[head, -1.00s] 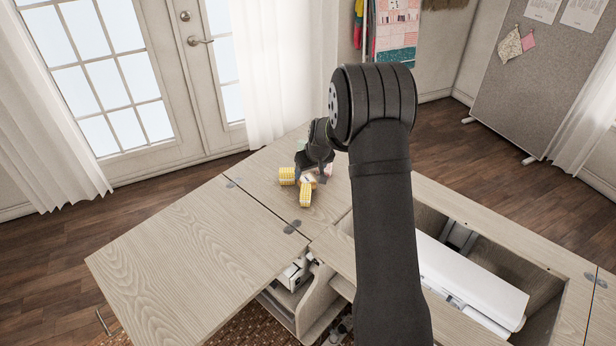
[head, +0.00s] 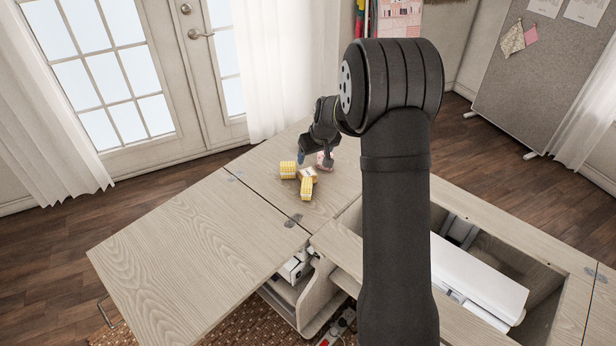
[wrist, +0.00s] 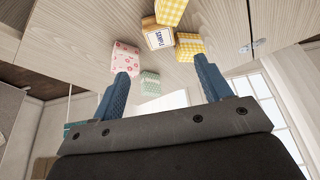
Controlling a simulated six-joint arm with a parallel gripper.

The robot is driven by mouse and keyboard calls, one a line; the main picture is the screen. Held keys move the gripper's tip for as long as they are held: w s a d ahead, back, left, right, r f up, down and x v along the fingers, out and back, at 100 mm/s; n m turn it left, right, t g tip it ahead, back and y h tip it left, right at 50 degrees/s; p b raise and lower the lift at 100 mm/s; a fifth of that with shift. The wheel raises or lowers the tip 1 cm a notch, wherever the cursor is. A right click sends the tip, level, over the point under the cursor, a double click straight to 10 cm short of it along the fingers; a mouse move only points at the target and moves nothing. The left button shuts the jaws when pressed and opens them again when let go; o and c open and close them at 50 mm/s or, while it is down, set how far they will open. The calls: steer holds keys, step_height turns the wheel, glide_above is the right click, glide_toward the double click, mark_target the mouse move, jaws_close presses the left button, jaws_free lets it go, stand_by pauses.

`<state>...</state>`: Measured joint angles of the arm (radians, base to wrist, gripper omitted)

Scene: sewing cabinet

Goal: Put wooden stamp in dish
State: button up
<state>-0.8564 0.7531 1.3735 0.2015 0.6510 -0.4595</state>
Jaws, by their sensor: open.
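A small tan block with a white printed label (wrist: 157,36), which looks like the wooden stamp, lies among the patterned blocks. In the head view this block (head: 308,174) sits between two yellow ones. My gripper (wrist: 162,70) is open, with blue fingers spread and nothing between them. In the head view my gripper (head: 314,162) is just behind the tan block, apart from it and above the table. I cannot make out a dish in either view; my arm hides part of the table.
Yellow checked blocks (head: 287,170) (head: 306,188) flank the tan block. A pink patterned block (wrist: 125,58) and a pale green one (wrist: 150,82) lie near my fingers. The left leaf of the wooden table (head: 180,245) is bare. An open well with a white machine (head: 480,280) is at right.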

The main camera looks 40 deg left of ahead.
steer(key=v, duration=0.4)
glide_toward(308, 173)
steer(key=x, duration=0.5)
steer(key=shift+w+a+f, duration=0.1)
steer(key=shift+a+f, duration=0.05)
steer(key=shift+x, duration=2.6)
steer(key=shift+c, duration=0.2)
steer(key=c, duration=1.1)
